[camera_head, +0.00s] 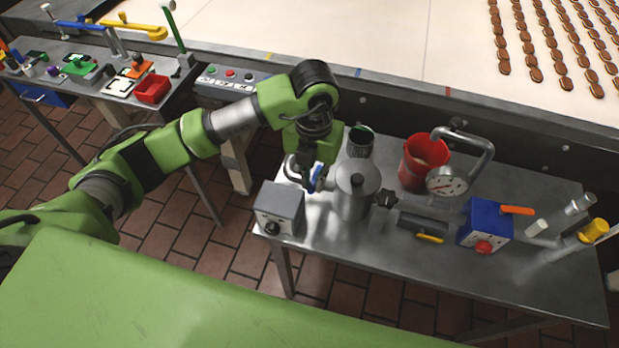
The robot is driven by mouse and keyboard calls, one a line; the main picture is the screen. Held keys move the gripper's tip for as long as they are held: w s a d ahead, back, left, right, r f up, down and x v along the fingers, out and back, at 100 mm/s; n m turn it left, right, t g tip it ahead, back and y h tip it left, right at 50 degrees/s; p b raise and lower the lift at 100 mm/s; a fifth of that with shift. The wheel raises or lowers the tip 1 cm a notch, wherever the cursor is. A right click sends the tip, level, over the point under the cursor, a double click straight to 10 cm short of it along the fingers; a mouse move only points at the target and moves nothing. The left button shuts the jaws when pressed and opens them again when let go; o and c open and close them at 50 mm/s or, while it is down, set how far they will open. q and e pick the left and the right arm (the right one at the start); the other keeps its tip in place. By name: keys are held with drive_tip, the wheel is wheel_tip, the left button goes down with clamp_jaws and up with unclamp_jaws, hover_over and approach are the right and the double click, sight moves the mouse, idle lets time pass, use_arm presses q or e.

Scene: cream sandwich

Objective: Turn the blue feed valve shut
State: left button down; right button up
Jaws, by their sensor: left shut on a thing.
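The gripper and arm hide part of the valve, so I cannot tell the handle's exact angle. My right gripper is not in view.
The grey box (280,208) and metal pot (355,190) stand close to the valve. A red bucket (424,160), pressure gauge (447,181) and blue box (486,222) are to the right. A conveyor with biscuits (390,40) runs behind.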

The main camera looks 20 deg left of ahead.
sight(314, 186)
use_arm(q)
drive_tip(key=shift+d+r+n, duration=0.1)
drive_tip(key=shift+d+n, duration=0.05)
drive_tip(key=shift+n, duration=0.15)
idle(0.4)
drive_tip(key=c, duration=2)
unclamp_jaws()
drive_tip(key=shift+c, duration=0.2)
wheel_tip(314, 186, up, 12)
